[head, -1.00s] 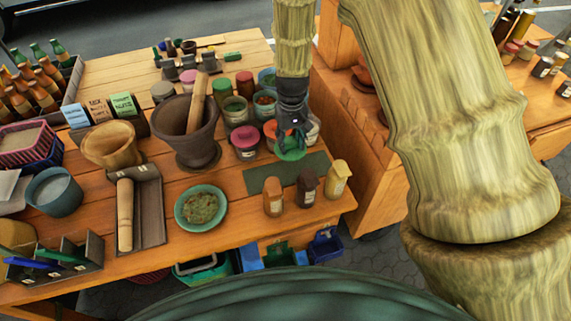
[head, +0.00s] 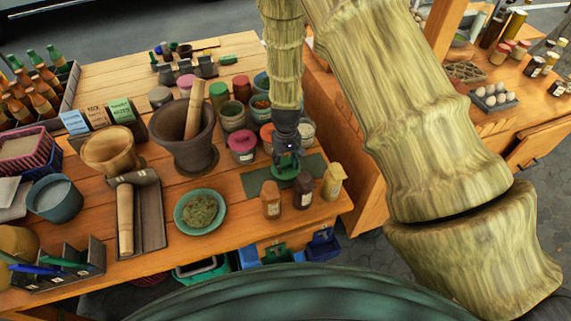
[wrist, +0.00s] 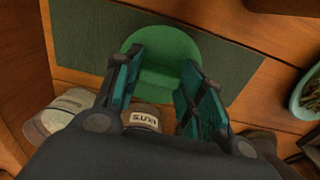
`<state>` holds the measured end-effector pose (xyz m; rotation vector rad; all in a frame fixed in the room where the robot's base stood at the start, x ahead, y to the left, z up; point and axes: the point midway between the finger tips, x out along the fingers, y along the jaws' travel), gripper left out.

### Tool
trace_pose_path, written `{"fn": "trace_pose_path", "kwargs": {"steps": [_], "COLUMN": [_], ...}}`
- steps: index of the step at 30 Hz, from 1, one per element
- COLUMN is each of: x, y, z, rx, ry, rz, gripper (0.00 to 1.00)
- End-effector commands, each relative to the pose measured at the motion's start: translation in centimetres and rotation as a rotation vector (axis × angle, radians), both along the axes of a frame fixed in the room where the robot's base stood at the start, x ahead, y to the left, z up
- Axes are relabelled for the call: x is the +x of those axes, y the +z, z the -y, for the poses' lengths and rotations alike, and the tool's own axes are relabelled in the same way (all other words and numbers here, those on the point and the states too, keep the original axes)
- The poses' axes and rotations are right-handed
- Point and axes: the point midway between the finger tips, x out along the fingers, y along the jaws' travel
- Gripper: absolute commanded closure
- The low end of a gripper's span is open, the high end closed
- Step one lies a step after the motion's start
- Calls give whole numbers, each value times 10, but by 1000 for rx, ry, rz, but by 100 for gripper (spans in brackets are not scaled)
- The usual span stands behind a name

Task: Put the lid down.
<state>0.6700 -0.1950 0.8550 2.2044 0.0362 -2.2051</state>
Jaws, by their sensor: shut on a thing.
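My gripper (head: 287,160) points down over the dark green mat (head: 312,168) near the front right of the wooden table. It is shut on a round green lid (head: 285,173). In the wrist view the lid (wrist: 160,62) shows between the two teal fingers, with the mat (wrist: 85,40) around it. The lid looks roughly level. I cannot tell whether its underside touches the mat or is just above it.
Several small labelled jars, one orange (head: 270,199), one dark (head: 304,190) and one yellow (head: 333,182), stand along the mat's front side. A pink-lidded jar (head: 242,146) stands behind. A teal bowl (head: 200,208) of herbs is left.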

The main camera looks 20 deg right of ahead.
Motion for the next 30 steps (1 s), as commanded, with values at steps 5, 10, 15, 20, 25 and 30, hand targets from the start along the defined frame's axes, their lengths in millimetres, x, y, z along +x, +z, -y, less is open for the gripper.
{"fn": "trace_pose_path", "kwargs": {"steps": [5, 10, 15, 20, 25, 30], "x": [0, 0, 0, 0, 0, 0], "y": [-15, -22, -23, -25, -25, -25], "z": [0, 0, 0, 0, 0, 0], "rx": [0, 0, 0, 0, 0, 0], "ry": [1, 1, 1, 1, 1, 1], "rz": [-1, 0, 0, 0, 0, 0], "gripper": [76, 76, 76, 76, 41, 38]}}
